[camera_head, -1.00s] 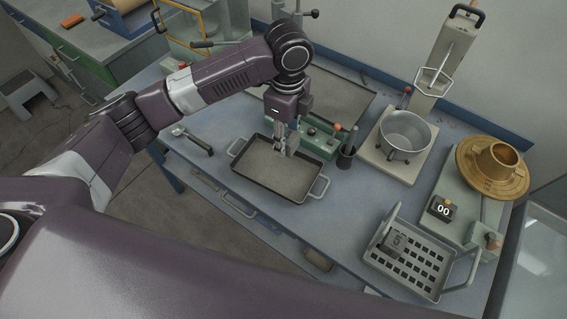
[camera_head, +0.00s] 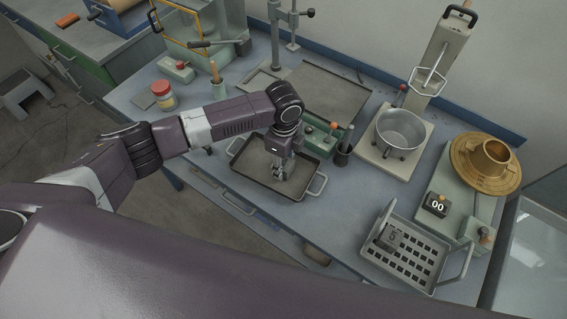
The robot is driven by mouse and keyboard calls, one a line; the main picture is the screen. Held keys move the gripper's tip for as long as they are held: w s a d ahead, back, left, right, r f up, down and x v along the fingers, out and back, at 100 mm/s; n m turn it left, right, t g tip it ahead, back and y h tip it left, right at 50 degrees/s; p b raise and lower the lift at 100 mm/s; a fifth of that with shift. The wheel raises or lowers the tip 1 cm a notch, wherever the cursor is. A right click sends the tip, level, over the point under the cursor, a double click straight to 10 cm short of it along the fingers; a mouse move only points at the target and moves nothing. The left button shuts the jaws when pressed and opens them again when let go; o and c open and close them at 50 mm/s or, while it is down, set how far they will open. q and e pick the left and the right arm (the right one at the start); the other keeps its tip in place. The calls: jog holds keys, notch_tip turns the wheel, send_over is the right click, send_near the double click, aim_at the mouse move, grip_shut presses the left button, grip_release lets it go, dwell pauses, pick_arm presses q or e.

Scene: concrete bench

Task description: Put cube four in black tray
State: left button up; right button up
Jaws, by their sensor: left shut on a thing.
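The black tray (camera_head: 254,160) is a shallow dark-rimmed pan with two handles and a grey floor, lying on the bench. My left gripper (camera_head: 280,174) points down over the right part of the tray, low inside its rim. It is shut on a small grey block, taken as cube four. The fingers mostly hide the block and its number cannot be read. I cannot tell whether it touches the tray floor. Another grey cube, marked 5 (camera_head: 393,238), sits in the grey slotted basket (camera_head: 425,236) at the lower right. My right gripper is not in view.
A green block with knobs (camera_head: 318,133) and a dark cup with tools (camera_head: 343,153) stand just behind the tray. A metal pot (camera_head: 402,130) is to the right. A jar (camera_head: 163,95) stands at the left. Bench between tray and basket is clear.

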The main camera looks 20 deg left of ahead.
aim_at(284, 163)
pick_arm(q)
jog(key=shift+f, duration=0.1)
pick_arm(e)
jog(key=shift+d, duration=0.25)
pick_arm(q)
jog(key=o, duration=1.4)
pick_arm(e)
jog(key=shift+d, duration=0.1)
pick_arm(q)
notch_tip(284, 163, up, 12)
jog(key=shift+r+b, duration=0.15)
jog(key=shift+b, duration=1.1)
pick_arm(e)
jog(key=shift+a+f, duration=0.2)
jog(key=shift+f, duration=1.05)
